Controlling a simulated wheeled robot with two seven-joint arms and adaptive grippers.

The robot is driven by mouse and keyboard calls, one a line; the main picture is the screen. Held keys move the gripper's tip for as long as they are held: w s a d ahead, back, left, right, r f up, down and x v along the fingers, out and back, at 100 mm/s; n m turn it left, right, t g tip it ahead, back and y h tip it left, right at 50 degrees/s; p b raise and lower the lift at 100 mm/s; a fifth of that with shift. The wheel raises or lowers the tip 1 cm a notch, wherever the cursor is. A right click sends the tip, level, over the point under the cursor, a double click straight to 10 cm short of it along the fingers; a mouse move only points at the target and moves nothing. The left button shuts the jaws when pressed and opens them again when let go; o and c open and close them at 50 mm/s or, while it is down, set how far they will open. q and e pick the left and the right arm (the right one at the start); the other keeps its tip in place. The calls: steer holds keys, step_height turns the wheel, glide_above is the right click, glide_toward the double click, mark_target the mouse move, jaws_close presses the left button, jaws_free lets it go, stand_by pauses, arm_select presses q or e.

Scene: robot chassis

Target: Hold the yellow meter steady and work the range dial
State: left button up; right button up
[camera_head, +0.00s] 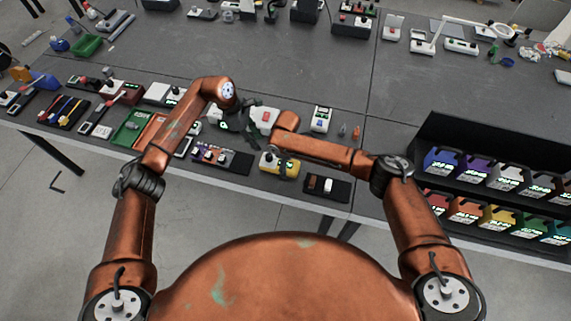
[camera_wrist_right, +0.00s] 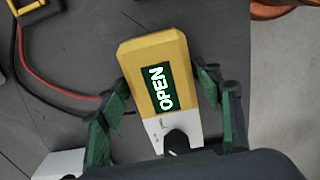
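The yellow meter (camera_head: 283,171) lies near the table's front edge. My left gripper (camera_head: 250,132) is farther back, left of the meter, beside a white device with a red part (camera_head: 264,119). Its fingers are small and dark, and their opening is unclear.
A component tray (camera_head: 236,162) lies left of the meter and a dark tray (camera_head: 327,188) right of it. A white device (camera_head: 320,119) stands behind. Red and black leads (camera_wrist_right: 62,94) run beside the meter. A black bin rack (camera_head: 435,130) stands at right.

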steer(key=c, duration=1)
stand_by(0.5)
